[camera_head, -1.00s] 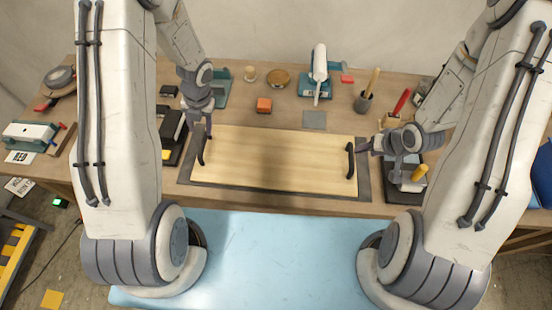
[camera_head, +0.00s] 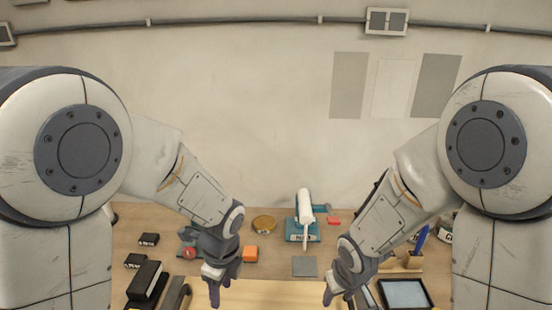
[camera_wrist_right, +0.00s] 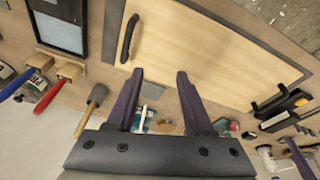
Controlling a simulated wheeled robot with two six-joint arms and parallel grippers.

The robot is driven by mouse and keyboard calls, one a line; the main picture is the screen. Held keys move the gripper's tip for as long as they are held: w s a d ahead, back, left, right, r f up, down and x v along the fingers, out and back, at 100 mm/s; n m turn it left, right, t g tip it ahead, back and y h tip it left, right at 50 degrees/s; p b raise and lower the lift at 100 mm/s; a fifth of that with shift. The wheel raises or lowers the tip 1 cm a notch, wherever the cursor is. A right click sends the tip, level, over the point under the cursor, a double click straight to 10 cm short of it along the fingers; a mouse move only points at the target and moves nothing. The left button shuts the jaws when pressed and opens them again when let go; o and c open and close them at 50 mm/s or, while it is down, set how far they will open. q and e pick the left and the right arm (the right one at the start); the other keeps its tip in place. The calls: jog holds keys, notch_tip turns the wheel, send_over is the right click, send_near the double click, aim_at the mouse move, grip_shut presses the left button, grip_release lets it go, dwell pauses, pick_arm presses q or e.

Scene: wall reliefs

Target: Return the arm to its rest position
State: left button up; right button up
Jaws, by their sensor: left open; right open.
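My left gripper (camera_head: 225,284) is open and empty. It hangs over the workbench with its purple fingers pointing down, above the left part of the pale wooden board (camera_head: 272,294). My right gripper (camera_head: 340,297) is also open, over the board's right part. In the right wrist view its two fingers (camera_wrist_right: 160,80) are spread with nothing between them. The board shows there too (camera_wrist_right: 215,55), with a black handle (camera_wrist_right: 129,38) at one end. The head view cuts off the board's near part. Both grippers are apart from its handles.
Black boxes (camera_head: 146,280) lie left. A dark-framed tray (camera_head: 405,293) lies right.

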pick_arm(q)
jog(key=s+d+n+h+b, duration=0.1)
jog(key=s+d+n+b, duration=0.1)
jog(key=s+n, duration=0.5)
jog(key=s+d+r+n+h+b, duration=0.1)
jog(key=s+d+n, duration=0.4)
jog(key=s, duration=0.5)
jog(key=shift+r+n+g+b, duration=0.35)
jog(key=shift+n+b, duration=0.55)
jog(key=shift+n, duration=0.3)
pick_arm(e)
jog(key=s+a+r+n+g, duration=0.1)
jog(key=s+a, duration=0.3)
jog(key=s, duration=0.4)
jog(key=s+a+r+n+g+y, duration=0.1)
jog(key=s+a+r+n, duration=0.2)
jog(key=s, duration=0.6)
jog(key=shift+a+r+g, duration=0.25)
jog(key=shift+a+g, duration=0.15)
jog(key=shift+a, duration=0.65)
pick_arm(q)
jog(key=shift+d, duration=0.1)
